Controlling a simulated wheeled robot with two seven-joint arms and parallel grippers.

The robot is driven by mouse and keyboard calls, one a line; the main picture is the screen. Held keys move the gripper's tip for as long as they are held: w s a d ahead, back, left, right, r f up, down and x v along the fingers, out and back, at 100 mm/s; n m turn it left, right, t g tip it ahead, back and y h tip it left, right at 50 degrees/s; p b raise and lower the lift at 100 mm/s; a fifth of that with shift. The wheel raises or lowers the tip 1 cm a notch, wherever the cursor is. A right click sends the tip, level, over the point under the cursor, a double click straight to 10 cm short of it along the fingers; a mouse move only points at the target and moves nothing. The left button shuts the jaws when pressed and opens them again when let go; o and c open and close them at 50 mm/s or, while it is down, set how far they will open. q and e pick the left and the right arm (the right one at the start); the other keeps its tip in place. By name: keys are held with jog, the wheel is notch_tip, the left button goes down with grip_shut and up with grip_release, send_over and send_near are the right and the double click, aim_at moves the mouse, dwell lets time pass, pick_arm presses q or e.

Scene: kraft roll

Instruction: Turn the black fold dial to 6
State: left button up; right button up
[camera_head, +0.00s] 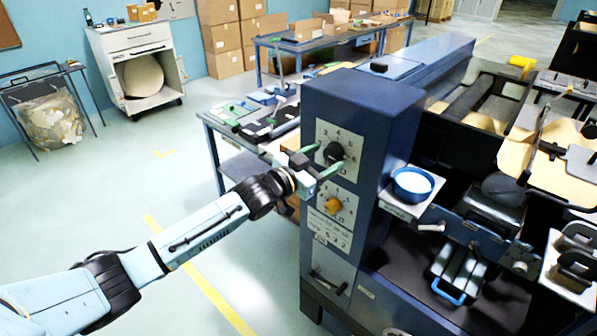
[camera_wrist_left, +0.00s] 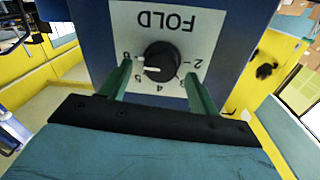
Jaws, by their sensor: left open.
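The black fold dial (camera_head: 334,152) sits on a white numbered plate on the front of the blue machine column. In the left wrist view the dial (camera_wrist_left: 162,58) shows upside down under the word FOLD. Its white pointer mark lies at the dial's left in that view, toward the 5 and 6 side; I cannot tell the exact setting. My left gripper (camera_head: 329,158) is open, its green fingers reaching toward the plate on either side of the dial. In the wrist view a gap shows beside the dial; contact is unclear. My right gripper is not in view.
A blue bowl (camera_head: 412,184) with white contents stands on a small shelf to the right. A blue workbench (camera_head: 212,122) with tools stands behind my left gripper. The floor at left is open.

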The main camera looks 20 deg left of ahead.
pick_arm(q)
jog(key=v, duration=1.1)
jog(key=shift+s, duration=0.2)
jog(key=s+a+f+n+g+y+b, duration=0.1)
jog(key=a+f+y, duration=0.15)
jog(key=f, duration=0.75)
jog(key=s+a+f+n+g+y+b, duration=0.1)
jog(key=a+f+n+g+y, duration=0.15)
jog(key=f, duration=0.75)
jog(key=s+a+f+g+y, duration=0.1)
jog(key=s+f, duration=0.3)
jog(key=f, duration=0.5)
jog(key=s+a+f+g+y, duration=0.15)
jog(key=s+f, duration=0.25)
jog(key=f, duration=0.4)
jog(key=s+d+f+n+g+b, duration=0.15)
jog(key=s+f+g, duration=0.35)
jog(key=s+f, duration=1.35)
jog(key=s+d+f+g, duration=0.2)
jog(key=s, duration=0.7)
jog(key=s+d+f+g+b, duration=0.1)
jog(key=s+d+f+g, duration=0.1)
jog(key=s, duration=0.8)
jog(key=shift+s+d+f+m+b, duration=0.25)
jog(key=shift+d+f+m+b, duration=0.1)
jog(key=shift+f, duration=0.15)
